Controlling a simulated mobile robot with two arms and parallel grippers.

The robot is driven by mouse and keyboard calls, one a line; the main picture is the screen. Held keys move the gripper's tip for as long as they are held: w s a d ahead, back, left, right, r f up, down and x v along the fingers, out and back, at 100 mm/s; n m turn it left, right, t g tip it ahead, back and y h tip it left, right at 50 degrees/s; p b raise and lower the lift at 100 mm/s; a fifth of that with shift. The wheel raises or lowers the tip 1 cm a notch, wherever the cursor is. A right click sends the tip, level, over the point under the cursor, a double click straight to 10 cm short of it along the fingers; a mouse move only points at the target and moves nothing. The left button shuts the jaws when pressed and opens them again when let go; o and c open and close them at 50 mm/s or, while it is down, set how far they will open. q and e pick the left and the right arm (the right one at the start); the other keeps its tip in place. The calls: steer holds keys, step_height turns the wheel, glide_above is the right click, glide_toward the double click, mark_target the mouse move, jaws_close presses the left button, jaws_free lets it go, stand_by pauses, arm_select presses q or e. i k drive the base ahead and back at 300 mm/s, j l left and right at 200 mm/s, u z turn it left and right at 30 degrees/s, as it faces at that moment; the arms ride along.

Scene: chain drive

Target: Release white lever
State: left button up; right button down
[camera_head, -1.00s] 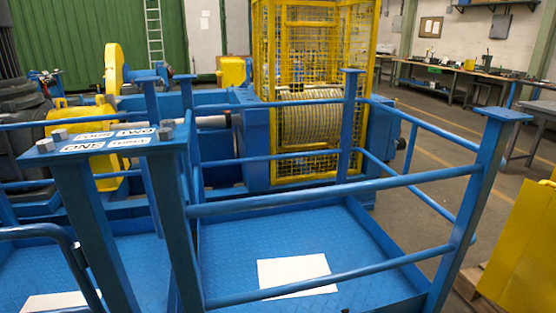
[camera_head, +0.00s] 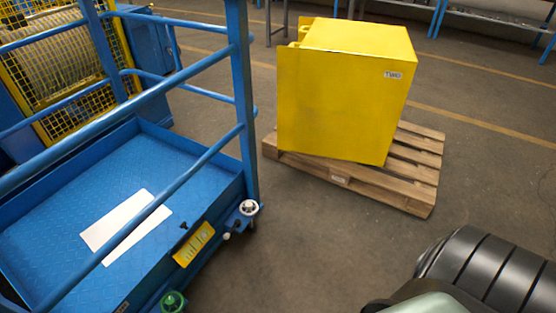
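A small white round handle (camera_head: 249,207) sits at the right corner of the blue platform, by the foot of the railing post. A smaller white knob (camera_head: 226,236) is just below and left of it. I cannot tell which of these, if either, is the white lever. A yellow plate (camera_head: 194,245) with small markings is on the platform's side, with a small black knob (camera_head: 184,226) near it. A green round knob (camera_head: 172,300) is at the bottom edge. Neither of my grippers shows in the view.
The blue platform (camera_head: 60,235) with railings fills the left, with a white sheet (camera_head: 126,226) on it. A yellow box (camera_head: 335,95) stands on a wooden pallet (camera_head: 415,185) at the upper right. Open floor (camera_head: 310,235) lies between platform and pallet.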

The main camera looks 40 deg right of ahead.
mark_target(237, 222)
steer(key=z, duration=0.7)
